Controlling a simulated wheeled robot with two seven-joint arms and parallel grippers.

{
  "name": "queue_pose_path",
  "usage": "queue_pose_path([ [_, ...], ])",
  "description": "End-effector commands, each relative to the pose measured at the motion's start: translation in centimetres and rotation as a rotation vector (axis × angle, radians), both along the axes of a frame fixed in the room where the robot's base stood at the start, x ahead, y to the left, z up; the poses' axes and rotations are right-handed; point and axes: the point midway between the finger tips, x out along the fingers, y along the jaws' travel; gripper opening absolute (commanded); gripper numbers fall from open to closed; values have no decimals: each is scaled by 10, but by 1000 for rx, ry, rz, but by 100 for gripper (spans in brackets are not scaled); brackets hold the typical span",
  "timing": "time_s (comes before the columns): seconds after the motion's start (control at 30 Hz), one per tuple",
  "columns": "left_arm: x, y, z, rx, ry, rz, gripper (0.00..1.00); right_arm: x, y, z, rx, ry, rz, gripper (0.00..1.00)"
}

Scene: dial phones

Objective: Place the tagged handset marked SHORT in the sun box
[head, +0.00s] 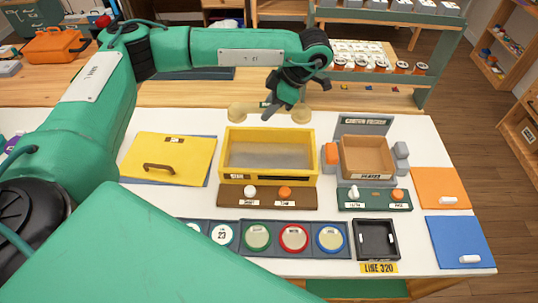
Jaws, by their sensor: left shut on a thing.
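My left gripper (273,105) is shut on a cream dumbbell-shaped handset (240,112), gripped near its middle. The handset is level, with one round end on each side of the fingers, and appears above the table just beyond the far wall of the yellow box. Any tag or marking on it cannot be read. The yellow box (270,178) is open and its grey inside looks empty. It has small labels on its front that I cannot read surely. My right gripper is out of view.
A yellow lid (172,160) with a brown handle lies left of the box. A brown tray (367,158) stands right. In front are knob panels (268,199), round dials (294,238) and a black tray (376,240). Orange (435,186) and blue (458,240) mats lie right.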

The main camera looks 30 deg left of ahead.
Motion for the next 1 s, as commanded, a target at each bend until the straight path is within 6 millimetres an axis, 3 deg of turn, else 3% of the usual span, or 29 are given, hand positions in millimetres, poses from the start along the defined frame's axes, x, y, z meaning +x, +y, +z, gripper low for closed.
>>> queue_pose_path([
  [0.6, -2, -1, -115, -2, 5, -3, 0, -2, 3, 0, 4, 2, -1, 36],
  [0.8, -1, -1, -141, -1, 2, -4, 0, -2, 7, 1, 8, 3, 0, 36],
  [1.0, -1, 0, -153, 0, 1, -3, 0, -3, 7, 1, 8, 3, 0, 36],
])
